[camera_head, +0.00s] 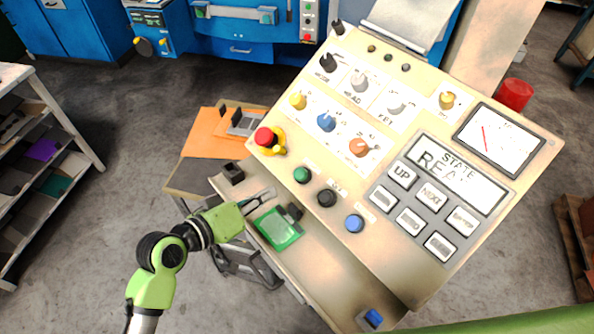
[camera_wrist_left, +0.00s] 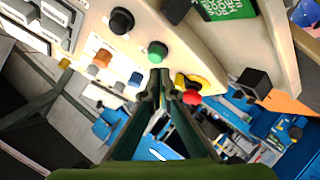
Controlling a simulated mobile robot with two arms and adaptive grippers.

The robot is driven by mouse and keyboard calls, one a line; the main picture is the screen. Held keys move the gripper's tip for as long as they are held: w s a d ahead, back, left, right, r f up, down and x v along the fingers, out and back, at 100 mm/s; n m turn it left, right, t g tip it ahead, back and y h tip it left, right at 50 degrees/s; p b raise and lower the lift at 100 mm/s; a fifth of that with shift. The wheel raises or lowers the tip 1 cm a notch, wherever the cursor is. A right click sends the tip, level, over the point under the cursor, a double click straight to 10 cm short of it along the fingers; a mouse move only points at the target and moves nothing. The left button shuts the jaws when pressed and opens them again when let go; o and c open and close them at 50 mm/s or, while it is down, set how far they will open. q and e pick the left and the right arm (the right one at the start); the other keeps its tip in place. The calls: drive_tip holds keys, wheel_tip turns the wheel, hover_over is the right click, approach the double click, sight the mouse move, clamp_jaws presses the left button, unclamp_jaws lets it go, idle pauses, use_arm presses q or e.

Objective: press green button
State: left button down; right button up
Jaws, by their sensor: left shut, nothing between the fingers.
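The green button (camera_head: 302,175) is a round cap on the sloped cream control panel (camera_head: 330,228), left of a black button (camera_head: 327,197) and a blue button (camera_head: 354,223). It also shows in the left wrist view (camera_wrist_left: 157,52), just beyond my fingertips. My left gripper (camera_head: 268,193) is shut and empty, low in front of the panel and to the left of the green button in the head view. In the wrist view its fingertips (camera_wrist_left: 161,76) appear just below the button; I cannot tell whether they touch it. My right gripper is not in view.
A red emergency stop (camera_head: 264,137) on a yellow base sits up and left of the green button. Several knobs, a keypad and a screen (camera_head: 455,174) fill the panel. A shelf stands far left.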

sight(301, 174)
use_arm(q)
drive_tip(key=w+d+r+n+t+h, duration=0.1)
drive_tip(key=w+r+h, duration=0.1)
drive_tip(key=r, duration=0.5)
drive_tip(key=shift+w+d+t, duration=0.25)
drive_tip(key=shift+w+t, duration=0.15)
drive_tip(key=shift+w, duration=0.25)
drive_tip(key=shift+d, duration=0.1)
drive_tip(key=w+d+f+b, duration=0.3)
drive_tip(key=d+f+b, duration=0.1)
drive_tip(key=f, duration=0.3)
drive_tip(key=shift+b, duration=0.85)
drive_tip(key=shift+f, duration=0.1)
drive_tip(key=shift+f, duration=0.1)
